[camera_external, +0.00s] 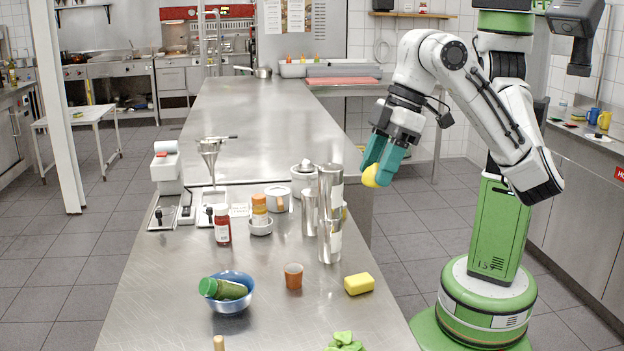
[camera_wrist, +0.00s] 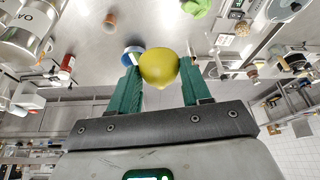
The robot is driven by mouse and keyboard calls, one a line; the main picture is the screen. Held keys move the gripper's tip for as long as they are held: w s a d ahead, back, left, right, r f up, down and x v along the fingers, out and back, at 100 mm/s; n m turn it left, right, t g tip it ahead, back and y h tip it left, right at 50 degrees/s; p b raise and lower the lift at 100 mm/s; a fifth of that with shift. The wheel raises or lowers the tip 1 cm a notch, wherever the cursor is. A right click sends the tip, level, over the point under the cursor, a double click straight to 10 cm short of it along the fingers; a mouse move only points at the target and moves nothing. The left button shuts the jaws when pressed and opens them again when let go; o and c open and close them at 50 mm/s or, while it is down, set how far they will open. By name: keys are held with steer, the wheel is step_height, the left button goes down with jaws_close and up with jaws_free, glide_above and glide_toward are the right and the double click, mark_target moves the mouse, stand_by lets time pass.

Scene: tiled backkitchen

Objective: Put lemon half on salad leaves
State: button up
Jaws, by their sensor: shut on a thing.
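My gripper (camera_external: 382,163) has teal fingers and is shut on the yellow lemon half (camera_external: 371,176). It holds the lemon half in the air beyond the right edge of the steel counter, near the tall metal cylinders. In the wrist view the lemon half (camera_wrist: 159,68) sits between the tips of my gripper (camera_wrist: 158,74). The green salad leaves (camera_external: 345,342) lie on the counter at the bottom of the external view, partly cut off by the frame. The leaves also show at the top of the wrist view (camera_wrist: 196,7), well apart from the lemon half.
A yellow sponge-like block (camera_external: 359,283), a brown cup (camera_external: 293,275) and a blue bowl (camera_external: 231,291) holding a green-lidded jar (camera_external: 223,289) stand near the leaves. Tall metal cylinders (camera_external: 330,213) stand at the counter's right side. Bare counter (camera_external: 290,325) lies left of the leaves.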

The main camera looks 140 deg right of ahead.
steer(key=a, duration=0.5)
steer(key=b, duration=0.3)
glide_toward(342, 346)
steer(key=shift+w+d+f+n, duration=0.4)
steer(key=shift+d+f, duration=0.25)
steer(key=shift+w+f, duration=0.35)
steer(key=shift+f, duration=0.1)
steer(key=shift+w+f+p, duration=0.2)
steer(key=shift+f+p, duration=0.4)
steer(key=shift+f, duration=1.15)
steer(key=shift+f, duration=0.1)
steer(key=o, duration=1)
steer(key=shift+o, duration=0.2)
